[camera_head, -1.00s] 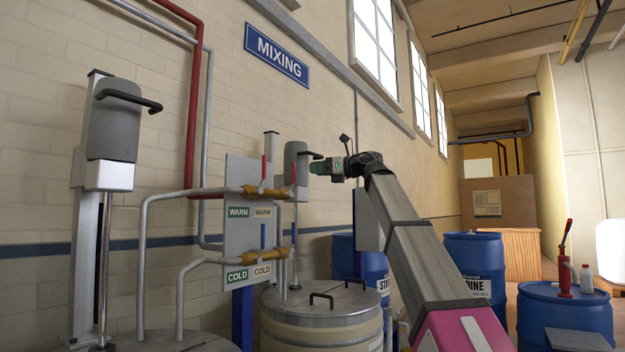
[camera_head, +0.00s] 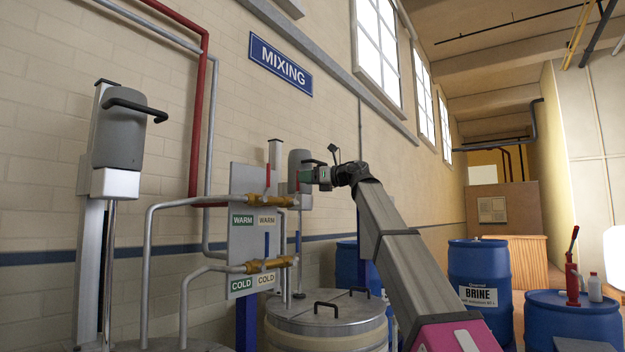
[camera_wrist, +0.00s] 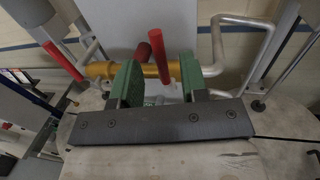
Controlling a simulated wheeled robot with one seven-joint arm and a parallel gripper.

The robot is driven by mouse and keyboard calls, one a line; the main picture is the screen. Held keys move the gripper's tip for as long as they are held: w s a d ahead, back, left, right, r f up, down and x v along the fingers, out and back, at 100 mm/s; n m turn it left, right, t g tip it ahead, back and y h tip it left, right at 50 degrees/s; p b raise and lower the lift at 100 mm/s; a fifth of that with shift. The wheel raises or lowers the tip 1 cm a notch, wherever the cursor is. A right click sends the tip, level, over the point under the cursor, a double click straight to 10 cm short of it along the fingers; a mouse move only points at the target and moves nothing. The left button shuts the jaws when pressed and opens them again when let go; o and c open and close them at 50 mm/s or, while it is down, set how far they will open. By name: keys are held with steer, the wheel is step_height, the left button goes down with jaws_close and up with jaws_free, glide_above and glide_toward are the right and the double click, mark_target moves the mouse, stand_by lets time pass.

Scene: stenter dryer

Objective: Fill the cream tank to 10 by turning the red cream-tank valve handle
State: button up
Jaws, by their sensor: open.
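The valve panel (camera_head: 244,205) on the wall carries brass valves with green and cream WARM and COLD labels. A red handle (camera_head: 268,178) stands upright at the WARM valve (camera_head: 272,201). My gripper (camera_head: 303,176) is to the right of it in the head view, level with the handle. In the wrist view, my gripper (camera_wrist: 157,70) has its green fingers apart, with a red handle (camera_wrist: 160,58) showing between them. I cannot tell whether the fingers touch it. Another red handle (camera_wrist: 62,60) is at the left. No level reading is visible.
A lidded tank (camera_head: 325,315) stands below the panel. Grey pipes (camera_head: 150,250) run left of the panel. A mixer column (camera_head: 118,150) stands at the left. Blue barrels (camera_head: 478,270) stand behind and right of my arm.

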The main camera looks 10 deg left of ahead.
steer(key=a, duration=0.2)
steer(key=w+a, duration=0.1)
steer(key=a, duration=0.2)
steer(key=shift+a, duration=0.15)
stand_by(0.4)
jaws_close()
stand_by(1.1)
